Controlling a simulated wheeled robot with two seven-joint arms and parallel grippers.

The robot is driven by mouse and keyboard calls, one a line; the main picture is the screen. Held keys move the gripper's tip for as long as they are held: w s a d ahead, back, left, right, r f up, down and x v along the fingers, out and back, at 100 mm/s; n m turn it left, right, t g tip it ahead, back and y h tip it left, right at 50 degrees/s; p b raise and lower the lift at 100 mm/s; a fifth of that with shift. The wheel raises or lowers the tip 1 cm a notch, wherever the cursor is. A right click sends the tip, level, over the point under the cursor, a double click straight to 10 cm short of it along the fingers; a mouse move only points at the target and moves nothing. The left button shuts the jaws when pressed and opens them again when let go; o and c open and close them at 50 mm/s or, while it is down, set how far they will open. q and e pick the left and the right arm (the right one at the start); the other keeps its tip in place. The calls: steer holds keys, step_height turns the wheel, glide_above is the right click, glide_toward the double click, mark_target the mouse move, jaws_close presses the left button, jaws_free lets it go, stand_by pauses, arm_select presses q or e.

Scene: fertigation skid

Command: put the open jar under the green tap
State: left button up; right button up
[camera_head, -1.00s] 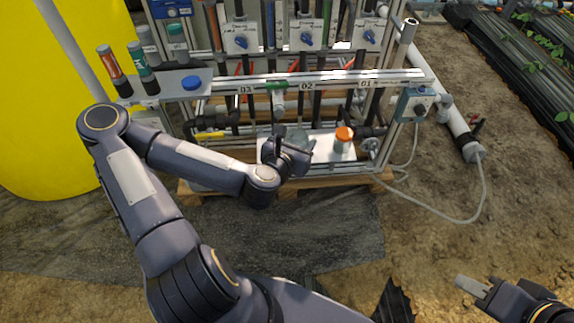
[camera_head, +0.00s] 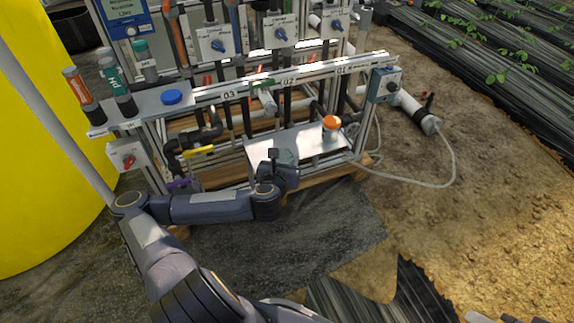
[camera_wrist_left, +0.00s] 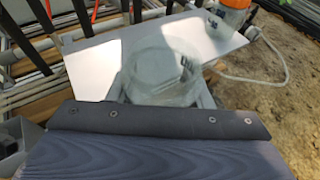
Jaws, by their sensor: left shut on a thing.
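The open jar (camera_wrist_left: 165,72) is clear, with its round mouth up in the left wrist view. In the head view the jar (camera_head: 287,157) is faint at my left gripper (camera_head: 280,162), which is shut on it. The jar is over or on the pale metal plate (camera_head: 311,139) low on the skid; I cannot tell whether it touches. The green tap (camera_head: 262,84) is on the rail above the plate, higher and slightly left of the jar in the head view. Only a tip of my right gripper (camera_head: 478,317) shows at the bottom edge.
An orange-capped container (camera_head: 331,124) stands on the plate to the right; it also shows in the left wrist view (camera_wrist_left: 234,10). A blue lid (camera_head: 172,97) lies on the left shelf beside several bottles. Yellow-handled (camera_head: 198,151) piping is left of the plate. A hose lies on the right.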

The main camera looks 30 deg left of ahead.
mark_target(272, 146)
arm_select(q)
steer(key=w+a, duration=0.1)
steer(key=a+f+b, duration=0.1)
steer(key=w+a, duration=0.1)
steer(key=shift+w+a+f+b, duration=0.15)
steer(key=shift+w+f+b, duration=0.1)
steer(key=shift+w+b, duration=0.15)
steer(key=w+a, duration=0.2)
steer(key=shift+a+p, duration=0.3)
steer(key=shift+p, duration=0.1)
steer(key=shift+w+a+f, duration=0.1)
steer(key=shift+w+a, duration=1.2)
steer(key=shift+a, duration=0.1)
steer(key=shift+f, duration=0.4)
steer(key=o, duration=1)
steer(key=shift+o, duration=0.2)
